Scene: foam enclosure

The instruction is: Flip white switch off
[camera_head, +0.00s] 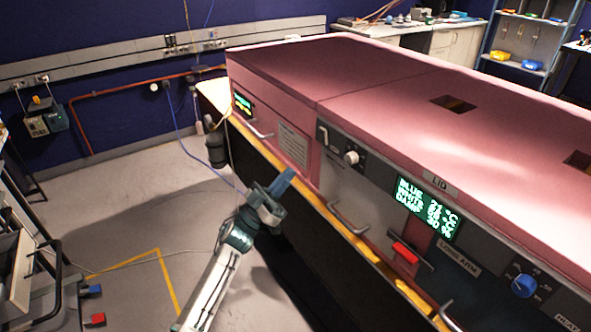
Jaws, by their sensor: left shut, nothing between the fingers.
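The pink foam enclosure (380,80) fills the right half of the view. On its front, a small white switch (323,134) sits on a dark panel, just left of a round white knob (351,157). Its on or off position is too small to tell. My left gripper (283,181), with blue fingers, is shut and empty. It shows in front of the enclosure's front face, below and to the left of the switch, and does not appear to touch it. My right gripper is not in view.
A red switch (405,252), a lit green display (428,208) and a blue knob (524,285) are further right on the front. Metal handles (347,217) stick out below the panel. A yellow edge (345,231) runs along the base. Open floor (130,215) lies left.

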